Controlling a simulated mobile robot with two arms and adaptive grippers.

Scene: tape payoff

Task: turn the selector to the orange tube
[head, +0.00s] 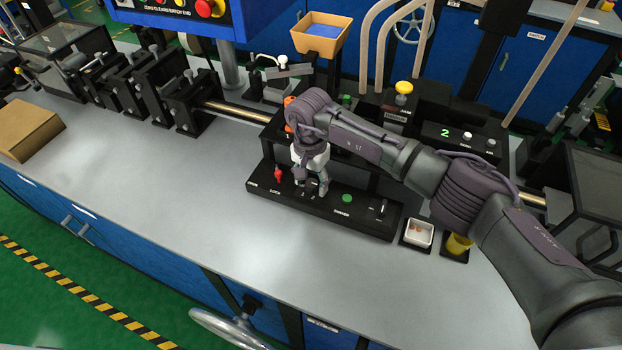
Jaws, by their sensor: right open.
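A black control panel (334,214) lies on the grey bench with small white labels along its front. My right gripper (311,186) points down over its left-middle part, open, with its fingertips low at the panel. A small dark part, possibly the selector, shows at the fingers. I cannot tell whether they touch it, and its pointing direction is hidden. An orange part (288,114), perhaps the orange tube, shows just behind my right wrist, partly covered. My left gripper is not in view.
A red lever (278,175) stands just left of the gripper. A green button (347,198) and a black switch (380,207) are to its right. The bench front left is clear.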

